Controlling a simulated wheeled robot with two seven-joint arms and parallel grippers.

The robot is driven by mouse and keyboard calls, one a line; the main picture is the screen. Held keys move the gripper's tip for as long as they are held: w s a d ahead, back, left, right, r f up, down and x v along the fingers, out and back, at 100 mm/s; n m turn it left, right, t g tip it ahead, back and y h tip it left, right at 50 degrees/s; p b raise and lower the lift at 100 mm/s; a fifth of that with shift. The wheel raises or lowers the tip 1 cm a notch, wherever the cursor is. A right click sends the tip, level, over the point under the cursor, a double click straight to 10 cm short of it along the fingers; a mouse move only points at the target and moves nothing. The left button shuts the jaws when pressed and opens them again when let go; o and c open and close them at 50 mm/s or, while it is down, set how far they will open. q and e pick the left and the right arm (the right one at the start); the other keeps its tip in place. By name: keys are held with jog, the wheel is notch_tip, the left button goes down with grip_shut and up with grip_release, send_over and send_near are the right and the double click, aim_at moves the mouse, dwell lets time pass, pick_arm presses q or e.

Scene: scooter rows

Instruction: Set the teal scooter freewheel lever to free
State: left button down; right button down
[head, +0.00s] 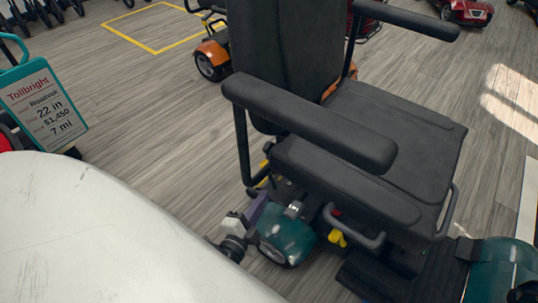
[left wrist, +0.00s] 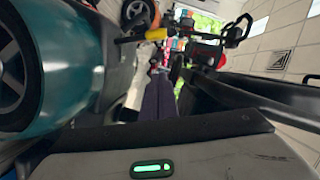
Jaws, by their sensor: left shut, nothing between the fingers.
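The teal scooter (head: 287,236) has a black seat and stands in the middle of the head view. A yellow part (head: 263,172) shows behind the seat at its rear, partly hidden by the armrest post. Another yellow part (head: 337,239) shows below the seat's side. I cannot tell the lever's setting. My left gripper (head: 262,199) is shut and empty beside the scooter's rear, close to the rear yellow part. In the left wrist view its dark purple fingers (left wrist: 158,97) point toward a yellow part (left wrist: 155,34), apart from it. My right gripper is not in view.
An orange scooter (head: 212,55) stands behind, and a red one (head: 467,12) at the far right. A price sign (head: 45,105) stands at left. A yellow floor outline (head: 150,45) marks an empty area. Grey floor is clear left of the seat.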

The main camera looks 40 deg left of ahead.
pick_arm(q)
jog(key=shift+w, duration=0.1)
